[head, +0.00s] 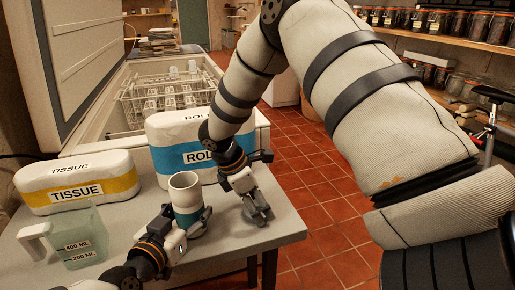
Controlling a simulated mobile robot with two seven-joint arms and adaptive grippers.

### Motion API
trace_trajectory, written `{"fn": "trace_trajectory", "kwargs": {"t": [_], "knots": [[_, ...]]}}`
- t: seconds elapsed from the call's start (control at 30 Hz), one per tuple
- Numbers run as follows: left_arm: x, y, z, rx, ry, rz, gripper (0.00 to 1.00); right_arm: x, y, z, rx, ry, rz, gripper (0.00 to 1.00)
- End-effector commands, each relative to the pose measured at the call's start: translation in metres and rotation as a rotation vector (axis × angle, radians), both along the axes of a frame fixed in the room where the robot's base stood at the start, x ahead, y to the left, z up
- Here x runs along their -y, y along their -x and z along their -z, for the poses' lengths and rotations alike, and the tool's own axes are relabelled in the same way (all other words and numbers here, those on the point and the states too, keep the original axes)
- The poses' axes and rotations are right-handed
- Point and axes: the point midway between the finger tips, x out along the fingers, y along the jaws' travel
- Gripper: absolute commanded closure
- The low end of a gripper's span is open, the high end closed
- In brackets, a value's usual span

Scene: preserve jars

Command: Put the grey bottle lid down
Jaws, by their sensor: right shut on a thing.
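My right gripper (258,215) points down at the right part of the grey table, just above or at its top. It is shut on a small grey thing, likely the grey bottle lid, mostly hidden by the fingers. A white and teal bottle (185,182) stands upright on the table with no lid on its top. My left gripper (190,222) comes in low from the front, its fingers around the bottle's lower part. I cannot tell whether they press on it.
A blue and white roll box (178,158) stands behind the bottle. A yellow and white tissue box (80,186) and a clear measuring jug (78,240) are at the left. The grey table (285,226) is bare near its right edge. An open white chest with a rack stands behind.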

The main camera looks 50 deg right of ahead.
Motion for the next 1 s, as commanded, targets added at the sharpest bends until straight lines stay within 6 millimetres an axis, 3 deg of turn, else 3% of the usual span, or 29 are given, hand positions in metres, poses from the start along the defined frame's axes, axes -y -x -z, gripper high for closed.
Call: {"fn": "trace_trajectory", "kwargs": {"t": [0.03,0.3,0.33,0.4,0.77,0.87,1.0], "knots": [[-0.001,0.003,0.007,-0.012,-0.009,0.004,0.90,0.000,0.000,0.002,-0.003,0.000,0.000,0.74],[-0.001,0.003,0.008,-0.013,-0.009,0.004,0.90,0.000,0.000,0.004,-0.003,0.000,-0.001,0.74],[-0.001,0.003,0.008,-0.012,-0.010,0.005,0.90,0.000,0.000,0.005,-0.003,0.001,-0.001,0.36],[-0.001,0.003,0.008,-0.013,-0.009,0.004,0.90,0.000,0.000,0.004,-0.003,0.001,-0.001,0.21],[-0.001,0.003,0.008,-0.013,-0.009,0.004,0.90,0.000,-0.001,0.000,0.000,0.000,-0.001,0.20],[-0.001,0.003,0.008,-0.013,-0.009,0.004,0.90,-0.007,-0.006,-0.017,0.003,-0.001,-0.003,0.20],[-0.001,0.003,0.008,-0.013,-0.009,0.004,0.90,-0.020,-0.014,-0.054,0.005,0.001,-0.003,0.20]]}}
